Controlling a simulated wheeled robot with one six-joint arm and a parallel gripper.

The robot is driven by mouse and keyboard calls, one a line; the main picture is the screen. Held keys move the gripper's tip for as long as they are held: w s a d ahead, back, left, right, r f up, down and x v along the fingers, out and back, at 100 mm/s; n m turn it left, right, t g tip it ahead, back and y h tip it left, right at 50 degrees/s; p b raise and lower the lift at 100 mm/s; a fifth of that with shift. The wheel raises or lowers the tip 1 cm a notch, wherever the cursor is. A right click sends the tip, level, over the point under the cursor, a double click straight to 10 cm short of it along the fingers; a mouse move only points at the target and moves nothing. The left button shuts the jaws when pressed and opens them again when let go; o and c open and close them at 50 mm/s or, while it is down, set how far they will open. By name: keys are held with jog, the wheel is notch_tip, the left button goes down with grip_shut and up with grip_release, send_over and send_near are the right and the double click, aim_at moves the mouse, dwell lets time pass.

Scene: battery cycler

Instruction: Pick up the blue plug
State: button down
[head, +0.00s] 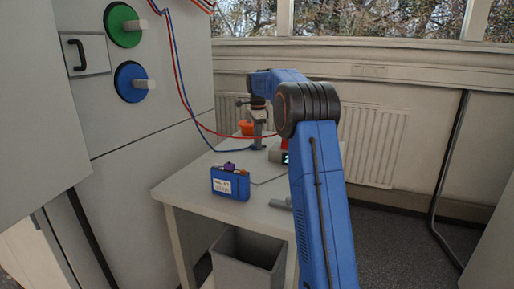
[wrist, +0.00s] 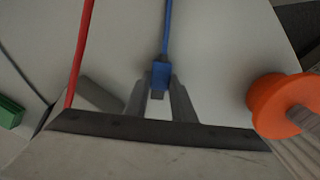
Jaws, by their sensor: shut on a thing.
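The blue plug (wrist: 160,75) is a small blue block on the end of a blue cable (wrist: 167,30). In the wrist view it sits between the two fingertips of my gripper (wrist: 160,90), which is shut on it. In the head view my gripper (head: 258,138) is over the far part of the white table, beside the blue cable's low end. The plug is small there and hard to tell apart from the cable. I cannot tell whether the plug touches the tabletop.
The white table (head: 178,190) also bears a blue battery pack (head: 230,183) and an orange round object (wrist: 275,105) right of my gripper. A red cable (wrist: 80,50) runs to its left. A grey bin (head: 247,262) stands below. Green (head: 122,25) and blue (head: 131,82) knobs are on the cabinet.

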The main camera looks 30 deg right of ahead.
jog(key=shift+r, duration=0.1)
notch_tip(320, 180, up, 10)
dwell(0.5)
dwell(0.4)
